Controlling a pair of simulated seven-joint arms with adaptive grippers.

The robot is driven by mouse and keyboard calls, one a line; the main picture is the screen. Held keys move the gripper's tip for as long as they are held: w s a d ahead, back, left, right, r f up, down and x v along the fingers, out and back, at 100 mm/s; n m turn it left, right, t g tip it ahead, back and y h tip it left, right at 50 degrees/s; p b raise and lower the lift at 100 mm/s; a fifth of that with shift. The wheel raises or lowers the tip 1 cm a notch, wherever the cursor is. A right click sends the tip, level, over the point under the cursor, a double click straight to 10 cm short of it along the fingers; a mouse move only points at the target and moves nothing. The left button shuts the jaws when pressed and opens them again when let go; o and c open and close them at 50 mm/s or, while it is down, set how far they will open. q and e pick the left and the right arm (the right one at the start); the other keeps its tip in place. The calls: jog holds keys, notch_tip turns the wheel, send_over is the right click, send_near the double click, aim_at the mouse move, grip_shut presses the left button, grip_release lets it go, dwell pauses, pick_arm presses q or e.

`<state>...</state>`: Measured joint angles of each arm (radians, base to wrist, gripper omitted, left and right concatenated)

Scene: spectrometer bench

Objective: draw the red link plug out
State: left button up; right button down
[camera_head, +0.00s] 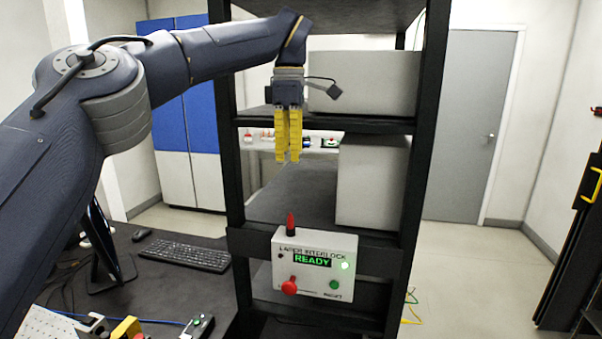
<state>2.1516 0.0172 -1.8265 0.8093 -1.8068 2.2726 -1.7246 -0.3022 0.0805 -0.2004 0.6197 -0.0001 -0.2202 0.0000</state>
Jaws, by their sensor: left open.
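The red link plug (291,225) stands upright in the top of a pale laser interlock box (318,245), toward the left of its top edge. The box is fixed to the front of a black rack, and its green display reads READY. My left gripper (288,161), with yellow fingers, points down above the plug. It is open by a narrow gap and empty, with clear space between its fingertips and the plug. My right gripper is not in view.
The black rack (231,165) has uprights and shelves close around my left gripper, with grey cases (372,185) on them. The box front carries a red button (289,287), a green button (334,285) and a lit green lamp. A desk with a keyboard (178,254) lies left.

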aim_at(290, 227)
pick_arm(q)
notch_tip(290, 227, down, 17)
jog(key=shift+f, duration=0.15)
dwell(0.6)
grip_shut()
dwell(0.4)
jog(key=c, duration=0.8)
grip_release()
jog(key=o, duration=0.8)
